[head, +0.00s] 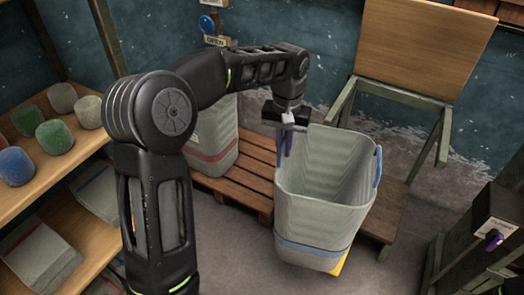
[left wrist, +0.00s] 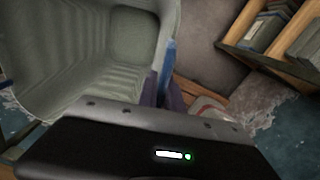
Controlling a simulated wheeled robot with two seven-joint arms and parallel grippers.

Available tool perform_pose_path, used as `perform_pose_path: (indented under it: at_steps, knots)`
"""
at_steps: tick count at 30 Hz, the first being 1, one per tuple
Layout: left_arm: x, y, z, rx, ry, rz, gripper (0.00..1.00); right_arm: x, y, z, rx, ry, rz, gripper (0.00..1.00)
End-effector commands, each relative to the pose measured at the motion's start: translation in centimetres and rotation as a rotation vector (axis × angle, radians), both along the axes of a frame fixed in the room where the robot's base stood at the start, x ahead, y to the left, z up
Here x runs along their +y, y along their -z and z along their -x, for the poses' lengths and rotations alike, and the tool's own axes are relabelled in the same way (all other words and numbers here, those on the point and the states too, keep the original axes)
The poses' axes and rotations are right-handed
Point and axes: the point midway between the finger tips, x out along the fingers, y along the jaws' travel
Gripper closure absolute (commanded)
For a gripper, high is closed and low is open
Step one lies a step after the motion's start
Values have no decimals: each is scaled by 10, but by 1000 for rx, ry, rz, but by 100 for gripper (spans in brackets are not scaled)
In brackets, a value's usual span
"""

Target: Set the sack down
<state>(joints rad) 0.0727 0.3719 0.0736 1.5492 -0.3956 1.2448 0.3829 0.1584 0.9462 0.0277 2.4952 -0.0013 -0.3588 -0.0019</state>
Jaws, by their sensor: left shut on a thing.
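The sack (head: 325,195) is a grey, open-topped, box-like bag with a blue stripe low down and a blue handle on its right side. It looks empty inside. My left gripper (head: 286,142) is shut on the sack's left rim, at the blue handle there. In the left wrist view, the purple fingers (left wrist: 163,92) close on the blue handle (left wrist: 168,62), with the sack's hollow inside (left wrist: 75,55) beside them. The sack hangs roughly upright in front of the pallet; I cannot tell whether its base touches anything. My right gripper is not in view.
A wooden pallet (head: 236,190) carries another sack with a red stripe (head: 212,140). Something yellow (head: 341,264) shows under the held sack. Shelves with coloured rolls (head: 55,138) stand left. A frame with a tilted board (head: 425,45) stands behind. A dark box (head: 497,215) stands right.

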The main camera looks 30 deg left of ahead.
Motion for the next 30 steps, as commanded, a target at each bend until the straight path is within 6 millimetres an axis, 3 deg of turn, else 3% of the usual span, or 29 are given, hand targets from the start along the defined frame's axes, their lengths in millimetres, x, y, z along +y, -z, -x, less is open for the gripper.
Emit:
perform_pose_path:
  at_steps: [6,12,30]
  knots:
    - [-49,-22,-12,-3,169,-1,100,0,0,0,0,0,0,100]
    - [-70,-32,-15,-3,247,-1,100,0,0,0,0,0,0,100]
    - [-73,-32,-15,-3,255,-1,100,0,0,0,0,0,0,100]
